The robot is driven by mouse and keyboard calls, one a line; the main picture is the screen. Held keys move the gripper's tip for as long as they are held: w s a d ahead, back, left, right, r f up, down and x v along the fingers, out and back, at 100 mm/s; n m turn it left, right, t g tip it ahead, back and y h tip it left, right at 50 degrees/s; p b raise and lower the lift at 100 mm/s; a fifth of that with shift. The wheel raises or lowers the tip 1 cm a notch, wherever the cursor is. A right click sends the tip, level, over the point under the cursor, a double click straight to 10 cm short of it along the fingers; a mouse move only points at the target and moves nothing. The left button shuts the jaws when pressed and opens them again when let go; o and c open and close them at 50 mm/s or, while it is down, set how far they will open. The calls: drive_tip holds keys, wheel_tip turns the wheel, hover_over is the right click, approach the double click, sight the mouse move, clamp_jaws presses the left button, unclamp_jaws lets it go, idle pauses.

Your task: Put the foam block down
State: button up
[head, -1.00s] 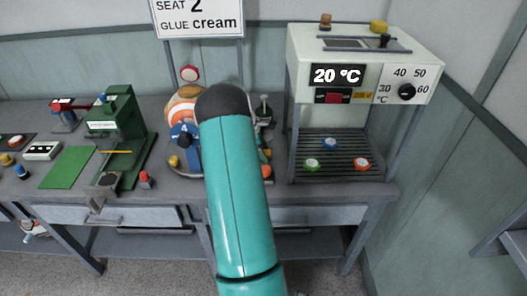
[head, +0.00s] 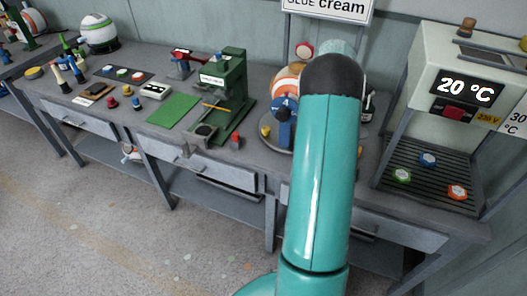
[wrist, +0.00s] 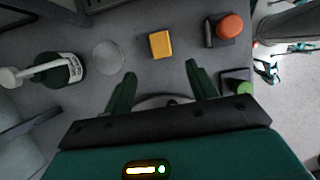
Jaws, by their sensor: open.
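In the wrist view, a yellow-orange block (wrist: 161,44) lies on a grey surface; it looks like the foam block. My gripper (wrist: 160,71) is open, with its two green fingers spread and nothing between them. The block is ahead of the fingertips, roughly centred on the gap and apart from both fingers. In the head view my teal arm hides my gripper, and I cannot pick out the block there.
In the wrist view, an orange round knob (wrist: 230,26) on a dark base is right of the block, and a green knob (wrist: 241,87) sits nearer. A clear disc (wrist: 108,57) lies left. The head view shows a green press (head: 233,90) and a heater cabinet (head: 420,75).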

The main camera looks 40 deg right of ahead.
drive_tip(key=w+a+r+m+t, duration=0.1)
drive_tip(key=w+a+r+t, duration=0.15)
drive_tip(key=a+r, duration=0.45)
drive_tip(key=w+a+r+m+t, duration=0.1)
drive_tip(key=w+a+r, duration=0.2)
drive_tip(key=a, duration=0.9)
drive_tip(key=w+a+r+m+t, duration=0.1)
drive_tip(key=w+a+r+t, duration=0.15)
drive_tip(key=a+r, duration=0.45)
drive_tip(key=s+a+t, duration=0.1)
drive_tip(key=s+a, duration=0.3)
drive_tip(key=a, duration=0.5)
drive_tip(key=s+a+m+t+y, duration=0.1)
drive_tip(key=s+a, duration=0.4)
drive_tip(key=a, duration=0.5)
drive_tip(key=s+a+f+m+t+y, duration=0.1)
drive_tip(key=s+a, duration=0.3)
drive_tip(key=a, duration=0.6)
drive_tip(key=shift+s+a+t, duration=0.15)
drive_tip(key=shift+a+t, duration=0.1)
drive_tip(key=shift+t, duration=0.15)
drive_tip(key=shift+f, duration=0.1)
drive_tip(key=c, duration=0.5)
drive_tip(key=shift+o, duration=0.2)
drive_tip(key=shift+d, duration=0.1)
